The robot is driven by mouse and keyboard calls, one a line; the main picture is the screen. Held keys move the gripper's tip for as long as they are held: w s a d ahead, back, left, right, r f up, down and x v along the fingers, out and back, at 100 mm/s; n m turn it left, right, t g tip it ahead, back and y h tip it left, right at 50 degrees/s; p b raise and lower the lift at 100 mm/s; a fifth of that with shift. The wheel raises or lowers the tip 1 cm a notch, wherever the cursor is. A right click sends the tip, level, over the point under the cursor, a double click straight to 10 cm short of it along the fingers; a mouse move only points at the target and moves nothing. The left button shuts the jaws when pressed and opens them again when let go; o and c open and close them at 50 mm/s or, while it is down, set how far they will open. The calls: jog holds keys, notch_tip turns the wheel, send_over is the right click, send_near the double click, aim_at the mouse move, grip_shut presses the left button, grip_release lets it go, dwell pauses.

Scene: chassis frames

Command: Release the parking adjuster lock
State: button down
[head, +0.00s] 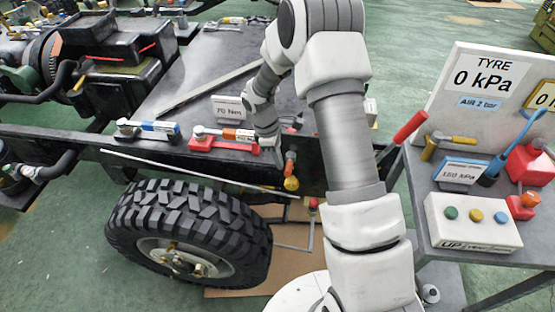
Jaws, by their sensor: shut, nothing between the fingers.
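No part carries a readable parking adjuster lock label, so I cannot tell for sure which one it is. A small orange piece with a yellow rounded end (291,182) hangs at the chassis rail, right of the tyre. My gripper (279,149) points down by the rail, just above and left of that piece. It is shut and looks empty. Its fingertips are small and partly lost against the dark rail, so I cannot tell whether they touch the piece. A red and green part (312,205) sits lower, beside my arm.
A large tyre (185,230) stands below the rail. Blue-handled (150,128) and red-handled (225,138) tools lie on the rail's top, near a "70 Nm" sign (229,108).

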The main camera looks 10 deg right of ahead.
aim_at(290, 168)
jog(key=shift+s+d+n, duration=0.25)
jog(key=shift+s+n, duration=0.05)
jog(key=shift+n, duration=0.4)
jog(key=d+n, duration=0.1)
jog(key=n, duration=0.1)
jog(key=s+d+n+t+p, duration=0.1)
jog(key=n, duration=0.1)
jog(key=shift+s, duration=0.15)
jog(key=d+n, duration=0.1)
jog(key=n, duration=0.1)
jog(key=d+n+t+p, duration=0.1)
jog(key=d+n+p, duration=0.1)
jog(key=n, duration=0.1)
jog(key=shift+s+d+n, duration=0.15)
jog(key=shift+d+n, duration=0.1)
jog(key=shift+n, duration=0.05)
jog(key=shift+d, duration=0.2)
jog(key=shift+a, duration=0.1)
dwell(0.5)
